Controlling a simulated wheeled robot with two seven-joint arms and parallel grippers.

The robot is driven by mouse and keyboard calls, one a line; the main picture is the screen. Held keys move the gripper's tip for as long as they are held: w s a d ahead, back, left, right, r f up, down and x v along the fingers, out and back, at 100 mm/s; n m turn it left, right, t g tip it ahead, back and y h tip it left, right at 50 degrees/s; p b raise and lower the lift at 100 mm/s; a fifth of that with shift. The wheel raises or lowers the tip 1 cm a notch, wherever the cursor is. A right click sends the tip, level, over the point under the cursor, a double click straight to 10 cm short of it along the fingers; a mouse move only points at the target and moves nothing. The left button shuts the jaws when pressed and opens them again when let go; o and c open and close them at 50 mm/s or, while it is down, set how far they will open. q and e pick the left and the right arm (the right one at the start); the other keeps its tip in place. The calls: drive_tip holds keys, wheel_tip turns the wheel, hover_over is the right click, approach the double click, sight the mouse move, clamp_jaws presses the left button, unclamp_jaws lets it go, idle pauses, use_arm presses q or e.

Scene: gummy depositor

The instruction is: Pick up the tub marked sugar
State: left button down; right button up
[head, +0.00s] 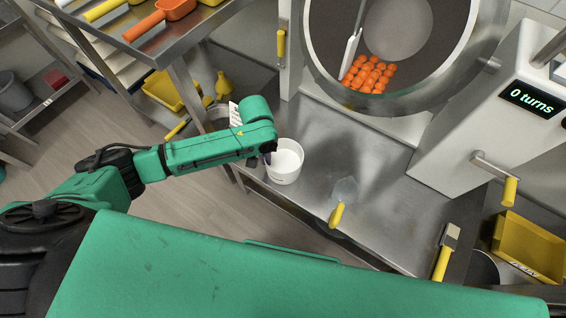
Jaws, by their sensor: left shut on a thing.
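A white tub (285,174) with a pale inside is at the left part of the steel table; no label on it is readable from here. My left gripper (268,158) is at the tub's left rim, shut on it, with the fingers mostly hidden by the wrist. The tub looks upright, and I cannot tell whether it touches the table. My right gripper does not show.
A large drum (390,45) with orange gummies stands behind the tub. A clear scoop with a yellow handle (337,215) lies right of it. A brush (446,250), a yellow bin (528,248) and a crank (509,190) are further right. A shelf (150,45) stands at left.

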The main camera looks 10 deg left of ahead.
use_arm(q)
drive_tip(key=shift+r, duration=0.1)
wheel_tip(320, 180, up, 20)
drive_tip(key=p, duration=0.4)
idle(1.6)
